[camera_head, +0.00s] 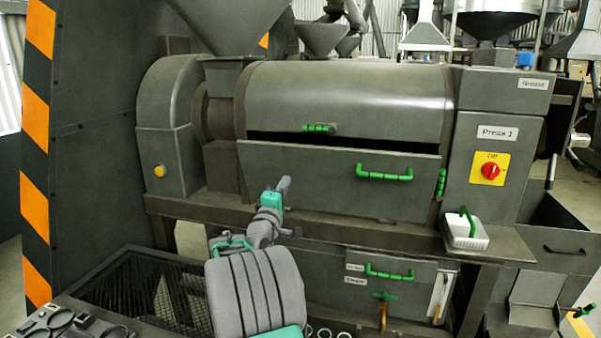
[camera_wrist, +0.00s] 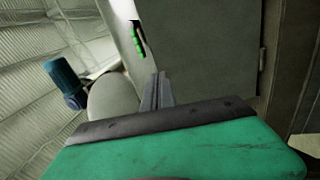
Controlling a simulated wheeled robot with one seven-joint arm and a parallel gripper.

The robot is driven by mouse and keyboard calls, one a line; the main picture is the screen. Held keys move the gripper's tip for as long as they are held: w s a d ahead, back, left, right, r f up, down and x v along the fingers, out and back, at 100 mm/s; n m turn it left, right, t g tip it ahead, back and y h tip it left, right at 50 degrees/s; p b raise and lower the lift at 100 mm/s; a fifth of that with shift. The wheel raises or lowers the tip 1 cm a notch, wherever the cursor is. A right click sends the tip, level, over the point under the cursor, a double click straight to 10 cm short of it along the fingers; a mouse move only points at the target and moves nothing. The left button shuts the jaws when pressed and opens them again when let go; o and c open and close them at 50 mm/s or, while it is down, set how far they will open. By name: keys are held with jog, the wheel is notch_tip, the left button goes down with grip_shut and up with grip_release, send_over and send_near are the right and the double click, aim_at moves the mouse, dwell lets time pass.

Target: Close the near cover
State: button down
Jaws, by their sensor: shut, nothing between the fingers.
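The near cover (camera_head: 310,178) is a grey panel on the front of the press, with a green handle (camera_head: 384,173) at its upper right. Its top edge leans out from the press, and a dark gap shows behind it. The rounded upper cover (camera_head: 350,95) lies above, with a small green handle (camera_head: 320,128). My gripper (camera_head: 283,185) is in front of the near cover's left part, its fingers together and empty. In the wrist view my gripper's fingers (camera_wrist: 158,88) point toward grey panels. Whether it touches the cover, I cannot tell.
A control box with a red switch (camera_head: 490,171) stands right of the cover. A white tray with a green-handled tool (camera_head: 466,232) sits below it. A lower drawer (camera_head: 360,280) and a brass tap (camera_head: 383,312) are underneath. A mesh bin (camera_head: 150,290) is at the lower left.

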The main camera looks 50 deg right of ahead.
aim_at(302, 148)
jog(key=shift+n+h, duration=0.3)
jog(key=p+x, duration=0.1)
jog(key=x, duration=0.4)
jog(key=p+x, duration=0.2)
jog(key=x, duration=0.2)
jog(key=p+x, duration=0.2)
jog(key=x, duration=0.3)
jog(key=shift+s+d+r, duration=0.2)
jog(key=shift+d+r, duration=0.1)
jog(key=shift+d, duration=0.1)
